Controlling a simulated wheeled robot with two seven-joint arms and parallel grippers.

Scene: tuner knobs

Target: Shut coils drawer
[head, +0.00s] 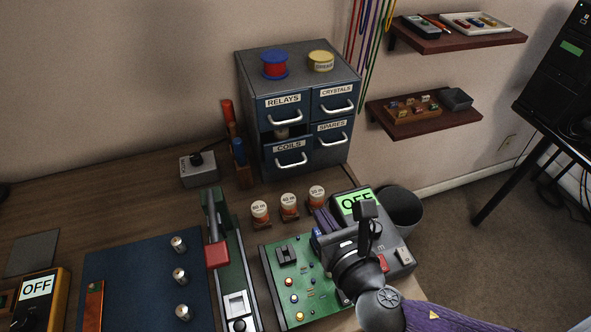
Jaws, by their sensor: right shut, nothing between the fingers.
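A grey-blue cabinet (301,68) stands at the back of the bench with four labelled drawers. The coils drawer (291,153) is at the lower left of the cabinet and has a white bar handle. It sticks out from the front, with a dark gap above it where part of its contents shows. My right gripper (367,211) is shut and empty, over the grey box with the green "OFF" display. It is to the right of and nearer than the coils drawer, apart from it. My left gripper is not in view.
A green circuit board (298,283), a green lever device with a red grip (218,254) and a blue mat (125,285) fill the front. A dark bin (403,207) stands right. Bare bench lies back left.

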